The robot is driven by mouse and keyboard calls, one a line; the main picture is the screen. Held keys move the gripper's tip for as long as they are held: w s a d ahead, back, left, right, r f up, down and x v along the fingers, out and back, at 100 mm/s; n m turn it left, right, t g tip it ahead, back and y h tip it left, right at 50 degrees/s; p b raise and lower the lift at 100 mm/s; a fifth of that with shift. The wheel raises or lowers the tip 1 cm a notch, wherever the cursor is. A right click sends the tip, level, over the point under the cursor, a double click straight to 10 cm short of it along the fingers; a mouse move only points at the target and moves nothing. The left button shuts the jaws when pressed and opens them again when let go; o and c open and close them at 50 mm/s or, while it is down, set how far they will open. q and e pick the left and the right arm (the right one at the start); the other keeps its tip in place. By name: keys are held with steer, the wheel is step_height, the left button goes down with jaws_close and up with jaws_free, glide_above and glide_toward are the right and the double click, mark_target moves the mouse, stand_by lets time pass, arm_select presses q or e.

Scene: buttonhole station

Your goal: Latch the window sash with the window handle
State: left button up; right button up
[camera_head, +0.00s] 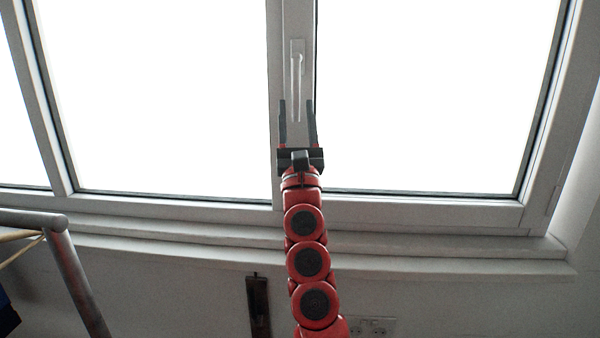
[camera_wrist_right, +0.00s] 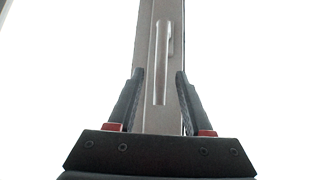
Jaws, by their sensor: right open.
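The window handle (camera_head: 297,85) is a slim light-grey lever on the central window post, pointing straight down from its mounting plate at the top. In the right wrist view the handle (camera_wrist_right: 162,62) hangs down between the finger lines. My right gripper (camera_head: 297,102) is open below and around the lower end of the handle, one finger to each side in the picture. I see no contact, and how far the fingers are from the handle in depth is hard to tell. The window sash (camera_head: 420,207) looks closed in its frame. My left gripper is not in view.
A white sill (camera_head: 450,242) runs below the window. A metal rail (camera_head: 75,275) stands at the lower left. Sockets (camera_head: 370,327) and a dark upright fitting (camera_head: 259,305) are on the wall below. Bright glass panes lie on both sides of the post.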

steer(key=b+v, duration=0.4)
steer(key=v, duration=1)
steer(key=shift+b, duration=0.3)
steer(key=shift+s, duration=0.1)
